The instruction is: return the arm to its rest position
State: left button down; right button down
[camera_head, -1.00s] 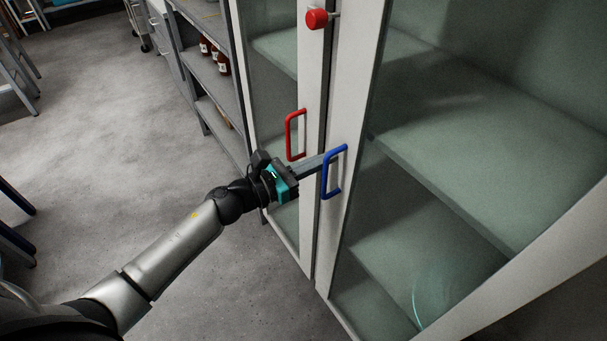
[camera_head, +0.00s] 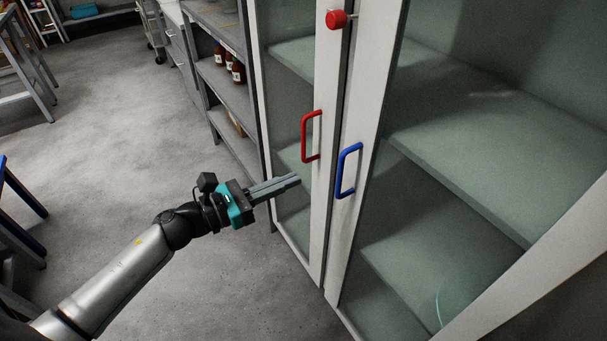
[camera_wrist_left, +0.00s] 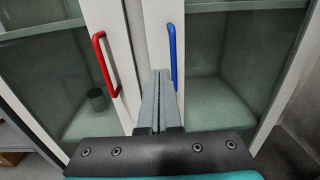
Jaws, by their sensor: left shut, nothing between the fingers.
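My left gripper (camera_head: 296,179) is shut and empty in front of the glass-doored cabinet, apart from both handles. In the left wrist view its two fingers (camera_wrist_left: 160,78) lie side by side and point at the cabinet between the handles. The red handle (camera_head: 311,137) is on the left door and the blue handle (camera_head: 348,170) on the right door. The red handle (camera_wrist_left: 105,63) and blue handle (camera_wrist_left: 173,55) also show in the left wrist view. Both doors appear closed. My right gripper is not in view.
A red knob (camera_head: 337,19) is on the door frame above the handles. A grey shelf unit (camera_head: 222,80) with brown bottles (camera_head: 238,71) stands left of the cabinet. The floor (camera_head: 110,150) on the left is open. Metal frames stand at the left edge.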

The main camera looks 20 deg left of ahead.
pick_arm(q)
jog(key=s+a+f+n+g+y, duration=0.1)
jog(key=s+a+f+n+y, duration=0.15)
jog(key=f+n, duration=0.6)
jog(key=s+a+f+n+y, duration=0.2)
jog(key=a+f+n+y, duration=0.15)
jog(key=f+n, duration=0.45)
jog(key=s+a+f+n+g+y, duration=0.1)
jog(key=s+a+f+n+y, duration=0.2)
jog(key=f+n, duration=0.55)
jog(key=s+d+f+n+g+y, duration=0.1)
jog(key=s+d+f+n+g, duration=0.2)
jog(key=s+f, duration=0.4)
jog(key=s+d+f+n+g+y, duration=0.1)
jog(key=s+f+n+g, duration=0.1)
jog(key=s+f+n, duration=0.55)
jog(key=s+d+f+n+g, duration=0.2)
jog(key=s+d+f+g, duration=0.1)
jog(key=s, duration=0.5)
jog(key=s+d+f+n+g, duration=0.3)
jog(key=s+f, duration=0.2)
jog(key=s, duration=0.3)
jog(key=shift+s+d+f, duration=0.15)
jog(key=shift+n, duration=0.25)
